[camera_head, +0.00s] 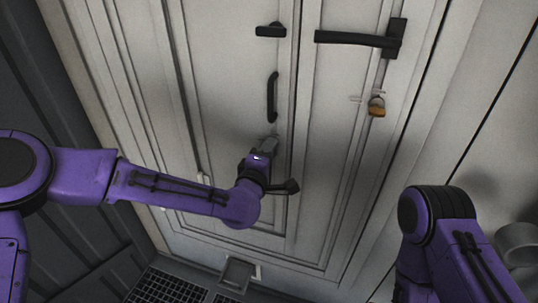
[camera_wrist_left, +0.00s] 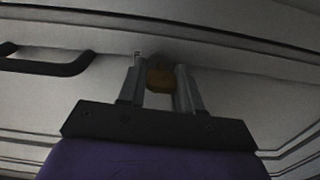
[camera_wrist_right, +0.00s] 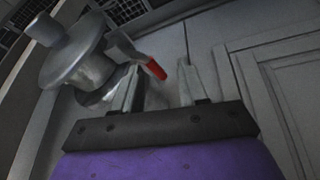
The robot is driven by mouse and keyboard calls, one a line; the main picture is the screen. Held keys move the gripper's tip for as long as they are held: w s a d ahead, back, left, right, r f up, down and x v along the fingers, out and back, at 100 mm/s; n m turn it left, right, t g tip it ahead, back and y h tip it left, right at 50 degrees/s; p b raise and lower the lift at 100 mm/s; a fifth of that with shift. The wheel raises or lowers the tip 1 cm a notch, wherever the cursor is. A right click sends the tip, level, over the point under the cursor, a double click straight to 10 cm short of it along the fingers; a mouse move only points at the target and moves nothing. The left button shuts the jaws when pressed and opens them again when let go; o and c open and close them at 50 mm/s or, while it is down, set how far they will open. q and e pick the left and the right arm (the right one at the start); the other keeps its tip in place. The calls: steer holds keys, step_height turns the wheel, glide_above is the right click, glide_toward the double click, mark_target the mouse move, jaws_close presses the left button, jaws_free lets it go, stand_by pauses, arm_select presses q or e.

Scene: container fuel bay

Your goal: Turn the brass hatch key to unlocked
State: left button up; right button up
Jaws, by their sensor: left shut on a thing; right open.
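In the left wrist view a brass-coloured key (camera_wrist_left: 160,78) sits on the pale door, between the fingers of my left gripper (camera_wrist_left: 160,88), which is shut on it. A small pale mark shows beside it. In the head view my left gripper (camera_head: 267,144) is at the door below a black vertical handle, and it hides the key there. A second brass-coloured piece (camera_head: 377,106) with small marks beside it is on the door further right, apart from my grippers. In the right wrist view my right gripper (camera_wrist_right: 160,88) is open and empty.
The head view shows a black vertical handle (camera_head: 272,97), a short black latch (camera_head: 270,30) and a long black lever (camera_head: 355,39) on the door. The right wrist view shows a grey round fitting (camera_wrist_right: 75,52) and a red-tipped lever (camera_wrist_right: 152,67) near my right fingers.

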arm_select(q)
steer(key=shift+r+n, duration=0.15)
steer(key=shift+n, duration=0.15)
stand_by(0.4)
steer(key=o, duration=1)
steer(key=shift+d, duration=0.1)
steer(key=shift+o, duration=0.2)
steer(key=shift+s, duration=0.15)
steer(key=b+v, duration=0.3)
steer(key=v, duration=0.7)
steer(key=shift+s+r, duration=0.1)
